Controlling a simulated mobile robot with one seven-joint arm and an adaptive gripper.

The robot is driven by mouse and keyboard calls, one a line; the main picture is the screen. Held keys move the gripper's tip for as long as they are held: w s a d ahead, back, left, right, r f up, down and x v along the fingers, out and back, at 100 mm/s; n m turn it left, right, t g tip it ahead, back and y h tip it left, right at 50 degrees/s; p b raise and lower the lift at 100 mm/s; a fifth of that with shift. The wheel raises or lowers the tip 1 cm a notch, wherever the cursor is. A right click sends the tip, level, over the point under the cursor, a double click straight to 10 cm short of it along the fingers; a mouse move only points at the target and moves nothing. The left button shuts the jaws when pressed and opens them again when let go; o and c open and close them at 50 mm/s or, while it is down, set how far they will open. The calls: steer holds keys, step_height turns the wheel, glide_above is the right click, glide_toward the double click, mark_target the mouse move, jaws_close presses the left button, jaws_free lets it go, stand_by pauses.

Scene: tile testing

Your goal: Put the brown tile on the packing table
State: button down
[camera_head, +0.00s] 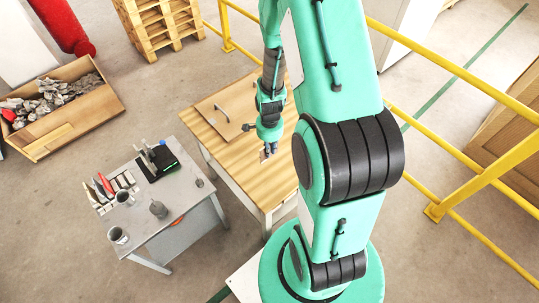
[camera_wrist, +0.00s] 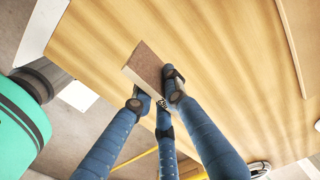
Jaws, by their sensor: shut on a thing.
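The brown tile (camera_wrist: 147,67) is a small flat piece with a lighter edge. In the wrist view it is between the fingertips of my gripper (camera_wrist: 158,90), which is shut on it. The wooden tabletop (camera_wrist: 90,40) lies behind the tile; I cannot tell whether they touch. In the head view my gripper (camera_head: 268,150) points down over the middle of the wooden table (camera_head: 247,180), and the tile is too small to make out clearly.
A flat wooden board with a dark handle (camera_head: 225,108) lies on the table's far left part. A grey table (camera_head: 160,222) with cups and tools stands to the left. A crate of rubble (camera_head: 60,140), pallets (camera_head: 160,22) and a yellow railing (camera_head: 460,155) stand around. The table's front is bare.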

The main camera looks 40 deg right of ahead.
stand_by(0.3)
steer(key=shift+f+b, duration=0.5)
steer(key=shift+f, duration=1.25)
steer(key=c, duration=1.8)
jaws_free()
steer(key=shift+f, duration=0.1)
steer(key=shift+o, duration=0.2)
step_height(320, 180, up, 12)
steer(key=p, duration=0.3)
steer(key=shift+r, duration=0.2)
